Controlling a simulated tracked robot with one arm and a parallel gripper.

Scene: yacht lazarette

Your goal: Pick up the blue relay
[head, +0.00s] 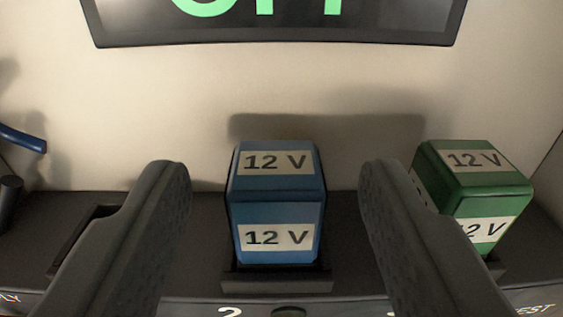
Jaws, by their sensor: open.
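The blue relay (276,211) is a box with "12 V" labels on its top and front faces. It stands upright in a dark socket (278,283) on a black shelf, near the middle of the head view. My gripper (274,178) is open, with one dark finger on each side of the blue relay. A gap shows between each finger and the relay, so neither appears to touch it. How far the fingertips are from it in depth is hard to tell.
A green relay (473,180) marked "12 V" stands to the right, partly behind my right finger. An empty-looking socket (82,240) is at the left, with a blue cable (22,138) beyond it. A dark sign (275,28) with green letters is on the pale wall above.

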